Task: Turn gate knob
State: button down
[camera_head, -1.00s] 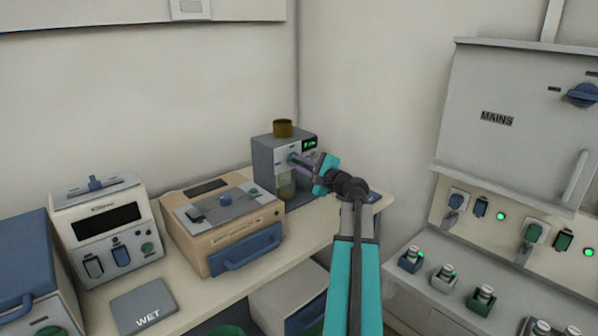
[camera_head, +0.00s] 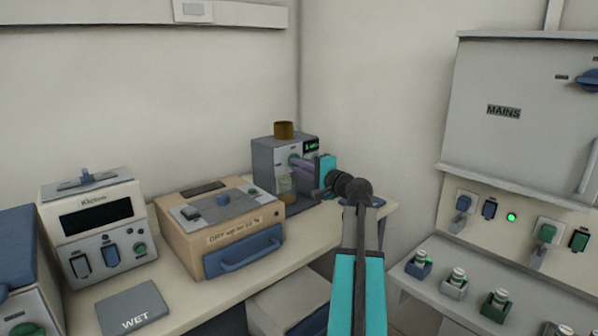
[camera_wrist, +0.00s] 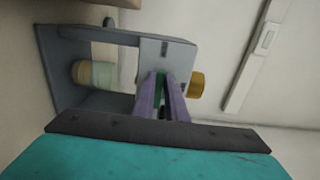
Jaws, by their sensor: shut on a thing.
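A grey machine (camera_head: 264,168) with a green display stands at the far end of the bench, in the corner. A green knob (camera_head: 292,160), apparently the gate knob, is on its front. My gripper (camera_head: 297,162) has its purple fingers shut on this knob. In the wrist view, the fingers (camera_wrist: 160,90) reach the machine's front plate (camera_wrist: 168,54), with a bit of the green knob (camera_wrist: 161,84) between them. The fingers hide much of the knob, so its angle is unclear. A jar (camera_head: 286,186) stands below it in the machine, under the brown hopper (camera_head: 283,130) on top.
On the bench are a beige box (camera_head: 190,237) with a blue handle, a white instrument (camera_head: 95,225) with a dark screen, and a grey plate (camera_head: 133,305) marked WET. A MAINS cabinet (camera_head: 515,140) hangs at right above several switches and jars.

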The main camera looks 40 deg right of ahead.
dwell(0.4)
jog(key=c, duration=1.8)
grip_release()
jog(key=s+a, duration=0.1)
jog(key=s, duration=1.3)
